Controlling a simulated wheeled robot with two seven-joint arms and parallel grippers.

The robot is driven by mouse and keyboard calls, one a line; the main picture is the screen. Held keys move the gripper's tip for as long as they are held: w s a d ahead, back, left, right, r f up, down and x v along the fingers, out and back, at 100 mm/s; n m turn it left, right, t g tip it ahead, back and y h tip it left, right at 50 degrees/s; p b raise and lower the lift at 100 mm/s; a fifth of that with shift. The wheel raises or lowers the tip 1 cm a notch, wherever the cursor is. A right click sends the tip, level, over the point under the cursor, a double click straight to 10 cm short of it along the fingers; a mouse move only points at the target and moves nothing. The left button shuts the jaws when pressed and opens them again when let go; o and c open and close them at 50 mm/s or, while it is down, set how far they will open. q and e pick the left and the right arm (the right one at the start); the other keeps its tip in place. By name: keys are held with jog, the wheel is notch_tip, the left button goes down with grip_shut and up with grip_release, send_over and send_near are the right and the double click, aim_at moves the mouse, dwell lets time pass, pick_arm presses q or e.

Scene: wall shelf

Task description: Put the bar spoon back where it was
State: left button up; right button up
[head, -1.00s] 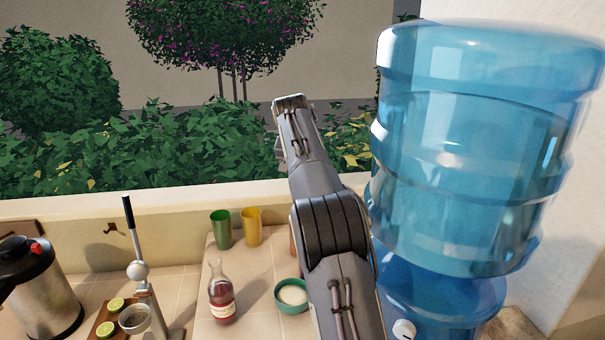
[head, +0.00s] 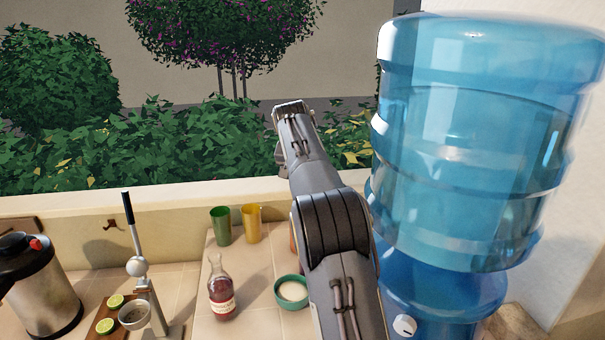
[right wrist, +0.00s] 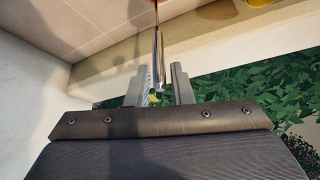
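The bar spoon (right wrist: 159,45) shows in the right wrist view as a thin metal shaft. It runs from an orange-brown thing (right wrist: 153,3) at the top edge down between the fingers of my right gripper (right wrist: 162,72). The gripper is open, with the shaft between its fingers, nearer the left one, and a clear gap to the right one. Whether the left finger touches the shaft I cannot tell. In the head view my right arm hides its gripper and the spoon; a sliver of an orange-brown thing (head: 293,238) shows beside the arm. My left gripper is out of view.
On the tiled counter stand a green cup (head: 221,226), a yellow cup (head: 251,225), a red bottle (head: 221,290) and a teal bowl (head: 291,292). A citrus press (head: 143,280) and a steel flask (head: 40,295) stand left. A blue water jug (head: 470,150) stands close right of my arm.

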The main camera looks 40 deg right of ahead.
jog(key=shift+o, duration=1)
jog(key=v, duration=1.3)
jog(key=shift+d+r+p, duration=0.2)
jog(key=shift+d+p, duration=0.05)
jog(key=shift+p, duration=0.05)
jog(key=shift+w, duration=0.1)
